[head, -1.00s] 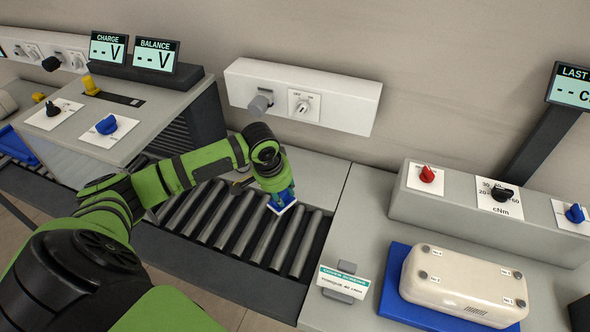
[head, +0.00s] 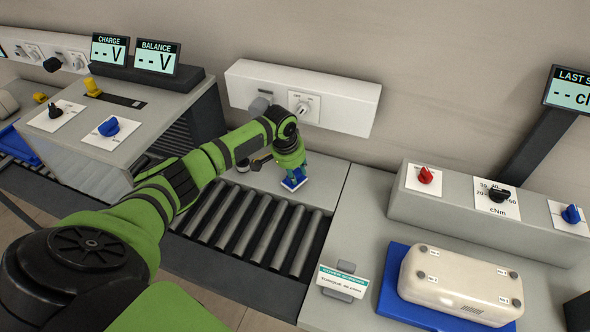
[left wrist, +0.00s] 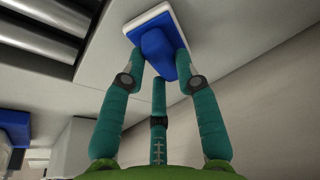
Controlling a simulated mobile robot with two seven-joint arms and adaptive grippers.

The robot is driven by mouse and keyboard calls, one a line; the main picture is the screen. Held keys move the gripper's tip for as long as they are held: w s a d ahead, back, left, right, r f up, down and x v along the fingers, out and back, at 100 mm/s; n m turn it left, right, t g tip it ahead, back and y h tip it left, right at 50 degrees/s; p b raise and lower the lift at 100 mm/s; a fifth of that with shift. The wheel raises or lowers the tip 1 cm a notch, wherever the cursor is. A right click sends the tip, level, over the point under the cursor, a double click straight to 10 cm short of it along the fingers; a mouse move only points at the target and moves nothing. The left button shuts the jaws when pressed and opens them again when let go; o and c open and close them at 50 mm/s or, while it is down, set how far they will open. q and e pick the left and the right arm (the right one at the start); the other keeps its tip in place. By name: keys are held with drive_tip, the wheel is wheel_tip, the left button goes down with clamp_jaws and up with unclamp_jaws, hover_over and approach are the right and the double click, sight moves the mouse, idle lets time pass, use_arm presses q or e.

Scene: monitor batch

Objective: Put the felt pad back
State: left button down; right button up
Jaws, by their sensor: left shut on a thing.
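The felt pad is a blue grip on a blue-and-white base. It shows in the head view (head: 294,184) over the grey bench surface behind the rollers, and at the top of the left wrist view (left wrist: 153,43). My left gripper (head: 292,174) is shut on the blue grip, with its teal fingers around it in the left wrist view (left wrist: 158,75). The white underside faces the bench. I cannot tell whether the pad touches the surface. My right gripper is not in view.
A roller conveyor (head: 250,228) runs in front of the pad. A white wall box with a switch (head: 303,105) is behind it. A cream case (head: 462,280) sits on a blue mat (head: 398,306) at the right, beside a small sign (head: 345,281).

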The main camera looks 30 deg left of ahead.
sight(288, 187)
use_arm(q)
drive_tip(key=shift+s, duration=0.1)
drive_tip(key=shift+f, duration=0.1)
drive_tip(key=c, duration=0.9)
unclamp_jaws()
drive_tip(key=b+v, duration=0.1)
drive_tip(key=v, duration=1.1)
